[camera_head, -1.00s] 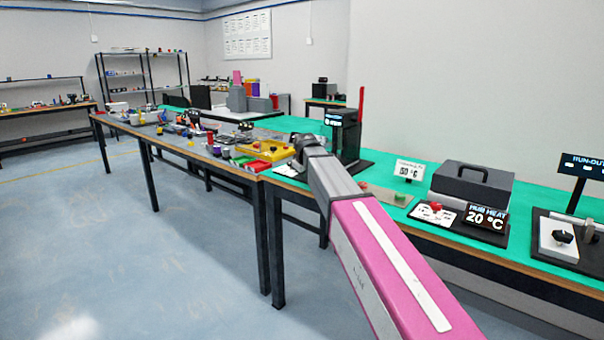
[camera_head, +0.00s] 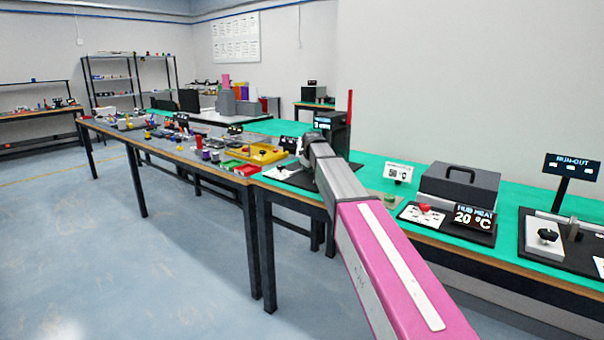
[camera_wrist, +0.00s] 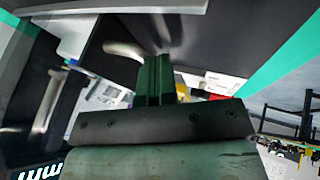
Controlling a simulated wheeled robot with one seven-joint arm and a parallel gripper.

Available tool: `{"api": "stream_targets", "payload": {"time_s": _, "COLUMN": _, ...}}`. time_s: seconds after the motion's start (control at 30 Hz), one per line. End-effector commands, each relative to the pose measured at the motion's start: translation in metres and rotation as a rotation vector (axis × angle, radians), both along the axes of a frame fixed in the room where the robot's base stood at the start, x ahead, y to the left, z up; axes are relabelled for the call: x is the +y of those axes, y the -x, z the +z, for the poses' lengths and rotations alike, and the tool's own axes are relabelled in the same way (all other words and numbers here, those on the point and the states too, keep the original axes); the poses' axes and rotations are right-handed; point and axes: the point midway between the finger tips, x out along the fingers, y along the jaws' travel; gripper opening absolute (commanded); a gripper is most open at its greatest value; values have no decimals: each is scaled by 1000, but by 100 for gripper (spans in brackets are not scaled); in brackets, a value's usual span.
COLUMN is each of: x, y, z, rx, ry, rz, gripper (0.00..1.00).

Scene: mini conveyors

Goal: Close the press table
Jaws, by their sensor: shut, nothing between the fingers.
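The press (camera_head: 340,140), a black upright unit with a small display and a red upright bar, stands on the green-topped bench beyond my arm. My arm's end covers its lower front in the head view. I cannot make out its table there. In the wrist view my gripper (camera_wrist: 154,62) has its two dark fingers together, with nothing between them. The fingertips are close to a dark panel (camera_wrist: 205,40) and right of a pale metal rod-like handle (camera_wrist: 125,48). I cannot tell whether they touch. The gripper's fingers are hidden in the head view.
Right of the press on the bench are a small sign (camera_head: 398,172), a grey case with a handle (camera_head: 460,188), a hub heat unit (camera_head: 470,216) and a run-out station (camera_head: 572,166). A yellow tray (camera_head: 256,153) lies to the left. The floor in front is clear.

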Motion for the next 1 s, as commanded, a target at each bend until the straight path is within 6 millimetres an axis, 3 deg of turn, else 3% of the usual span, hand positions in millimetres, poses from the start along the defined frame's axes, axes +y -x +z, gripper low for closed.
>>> {"api": "stream_targets", "payload": {"time_s": 0.1, "x": -14, "y": -21, "z": 0, "rx": -1, "ry": 1, "rz": 0, "gripper": 0}}
{"api": "stream_targets", "payload": {"time_s": 0.33, "x": -28, "y": -39, "z": 0, "rx": 0, "ry": 0, "rz": 0, "gripper": 0}}
{"api": "stream_targets", "payload": {"time_s": 1.0, "x": -34, "y": -43, "z": 1, "rx": -6, "ry": 6, "rz": -1, "gripper": 0}}
